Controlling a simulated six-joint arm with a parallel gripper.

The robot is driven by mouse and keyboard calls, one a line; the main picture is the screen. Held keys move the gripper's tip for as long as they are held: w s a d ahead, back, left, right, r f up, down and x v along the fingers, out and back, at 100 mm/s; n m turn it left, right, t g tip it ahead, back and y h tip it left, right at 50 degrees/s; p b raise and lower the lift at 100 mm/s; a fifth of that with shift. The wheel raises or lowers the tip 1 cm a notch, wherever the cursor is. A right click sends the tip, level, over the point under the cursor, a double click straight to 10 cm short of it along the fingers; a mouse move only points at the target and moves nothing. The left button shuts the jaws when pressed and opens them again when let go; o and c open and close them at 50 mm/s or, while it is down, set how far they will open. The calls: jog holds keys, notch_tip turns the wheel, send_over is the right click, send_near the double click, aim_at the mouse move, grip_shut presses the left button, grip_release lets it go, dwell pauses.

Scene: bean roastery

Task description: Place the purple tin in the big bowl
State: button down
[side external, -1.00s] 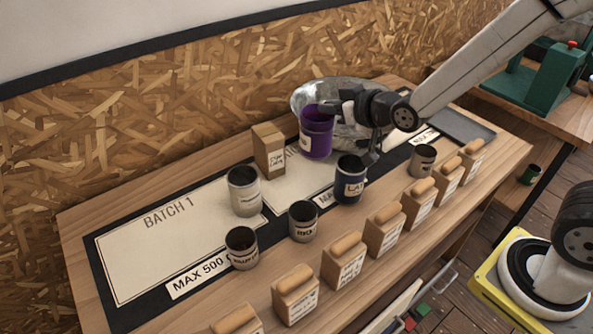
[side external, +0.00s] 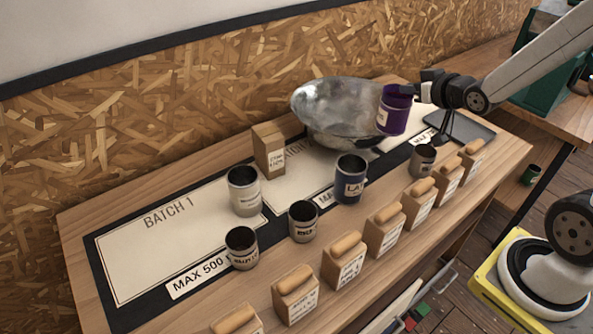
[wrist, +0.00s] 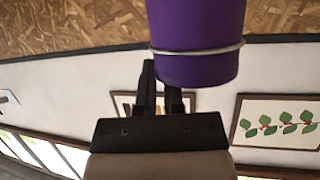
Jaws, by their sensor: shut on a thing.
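The purple tin (side external: 396,113) is held in the air by my gripper (side external: 414,90), which is shut on it. In the side view the tin is upright or nearly so, its open top facing up, just right of the big bowl (side external: 335,105). The big bowl is a shiny metal bowl at the back of the table, and its visible inside looks empty. In the wrist view the purple tin (wrist: 197,40) fills the upper middle, beyond the dark gripper fingers (wrist: 162,85).
A small box (side external: 268,150) stands left of the bowl. A navy tin (side external: 350,180), a pale tin (side external: 243,190) and other small tins stand in front. Several wooden blocks line the front edge. A dark tray (side external: 462,124) lies at the right.

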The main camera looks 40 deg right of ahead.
jog(key=s+f+x, duration=0.1)
jog(key=f+x, duration=0.2)
jog(key=x, duration=1.3)
jog(key=shift+d, duration=0.15)
jog(key=shift+s, duration=0.1)
jog(key=shift+w+d+f, duration=0.1)
jog(key=shift+w+f, duration=0.1)
jog(key=shift+f, duration=1.65)
jog(key=shift+f, duration=0.6)
